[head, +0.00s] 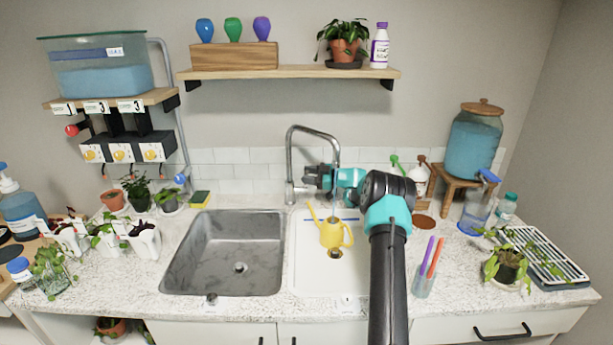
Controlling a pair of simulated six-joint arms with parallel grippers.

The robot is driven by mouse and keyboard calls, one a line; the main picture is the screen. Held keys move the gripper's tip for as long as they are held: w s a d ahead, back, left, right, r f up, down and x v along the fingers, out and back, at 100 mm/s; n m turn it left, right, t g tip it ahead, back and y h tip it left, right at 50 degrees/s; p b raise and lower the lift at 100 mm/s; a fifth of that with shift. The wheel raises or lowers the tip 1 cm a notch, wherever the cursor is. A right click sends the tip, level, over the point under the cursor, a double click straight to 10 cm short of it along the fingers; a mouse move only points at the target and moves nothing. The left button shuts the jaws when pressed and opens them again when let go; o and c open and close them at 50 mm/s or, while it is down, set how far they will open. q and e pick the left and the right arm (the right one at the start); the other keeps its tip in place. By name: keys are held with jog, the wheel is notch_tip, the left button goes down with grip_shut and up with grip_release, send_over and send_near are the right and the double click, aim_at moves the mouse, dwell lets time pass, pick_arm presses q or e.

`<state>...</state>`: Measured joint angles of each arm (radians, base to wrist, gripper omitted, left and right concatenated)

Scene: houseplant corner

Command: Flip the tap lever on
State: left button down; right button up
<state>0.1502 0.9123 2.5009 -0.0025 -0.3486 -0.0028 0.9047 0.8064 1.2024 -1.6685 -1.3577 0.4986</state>
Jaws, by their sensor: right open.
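The silver tap (289,160) stands behind the sink, and its curved spout reaches to the right. My right gripper (311,181) is open, close beside the lower part of the tap's upright on its right. The tap lever cannot be made out; the gripper may be covering it. I cannot tell whether the gripper touches the tap. My left gripper is not in view.
My right arm crosses the counter's front. A cup of pens (424,284) stands right of it. Spray bottles (420,172) and a wooden stand with a blue-filled jar (474,140) are behind on the right.

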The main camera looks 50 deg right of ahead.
jog(key=shift+w+a, duration=0.2)
jog(key=shift+w, duration=0.15)
grip_shut()
dwell(0.4)
